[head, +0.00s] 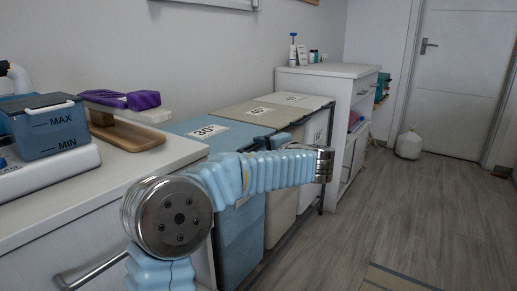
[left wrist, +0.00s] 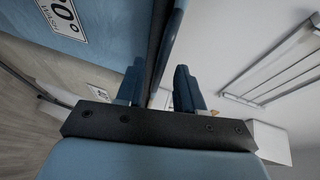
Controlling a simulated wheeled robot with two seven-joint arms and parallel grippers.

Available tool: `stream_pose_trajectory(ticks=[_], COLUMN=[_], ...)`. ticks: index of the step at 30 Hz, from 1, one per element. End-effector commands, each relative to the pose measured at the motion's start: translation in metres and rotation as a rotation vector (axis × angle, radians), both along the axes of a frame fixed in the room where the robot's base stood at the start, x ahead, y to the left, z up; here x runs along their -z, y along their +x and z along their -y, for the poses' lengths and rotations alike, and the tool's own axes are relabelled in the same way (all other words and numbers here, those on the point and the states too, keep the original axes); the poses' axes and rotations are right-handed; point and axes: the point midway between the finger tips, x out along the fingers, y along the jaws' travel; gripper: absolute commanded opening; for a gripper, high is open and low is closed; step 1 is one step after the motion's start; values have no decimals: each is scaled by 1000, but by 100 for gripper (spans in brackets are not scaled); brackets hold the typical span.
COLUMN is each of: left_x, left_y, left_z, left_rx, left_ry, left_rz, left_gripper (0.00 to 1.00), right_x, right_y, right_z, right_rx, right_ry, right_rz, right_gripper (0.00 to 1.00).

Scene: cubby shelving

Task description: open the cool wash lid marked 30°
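The cool wash lid (head: 207,131), blue and marked 30°, lies flat and shut on the nearest bin. My left arm reaches across that bin's front, hiding part of it. My left gripper (head: 263,144) is at the lid's front edge, small and partly hidden in the head view. In the left wrist view, the two dark blue fingers of the left gripper (left wrist: 159,86) are apart. The dark edge of the bin top runs between them; I cannot tell whether they touch it. The bin's blue front (left wrist: 115,38) carries a WASH label, partly cut off. My right gripper is not in view.
A white cabinet (head: 330,72) stands beyond. The floor at right is mostly clear.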

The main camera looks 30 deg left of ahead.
Motion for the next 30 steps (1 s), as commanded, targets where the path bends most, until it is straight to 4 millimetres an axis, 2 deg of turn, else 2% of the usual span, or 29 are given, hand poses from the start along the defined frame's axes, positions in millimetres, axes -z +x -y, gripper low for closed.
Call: stream_pose_trajectory(ticks=[6,15,23,30], left_x=[5,5,6,8], left_y=[11,12,12,12], left_z=[-19,-21,-21,-21], left_rx=[0,1,1,2], left_ry=[-2,-1,-2,-4], left_rz=[-1,-2,-2,-5], left_gripper=[37,37,0,0], right_x=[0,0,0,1], right_y=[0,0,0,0], right_z=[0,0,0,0], right_rx=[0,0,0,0], right_ry=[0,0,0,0], right_rz=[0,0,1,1], right_gripper=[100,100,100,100])
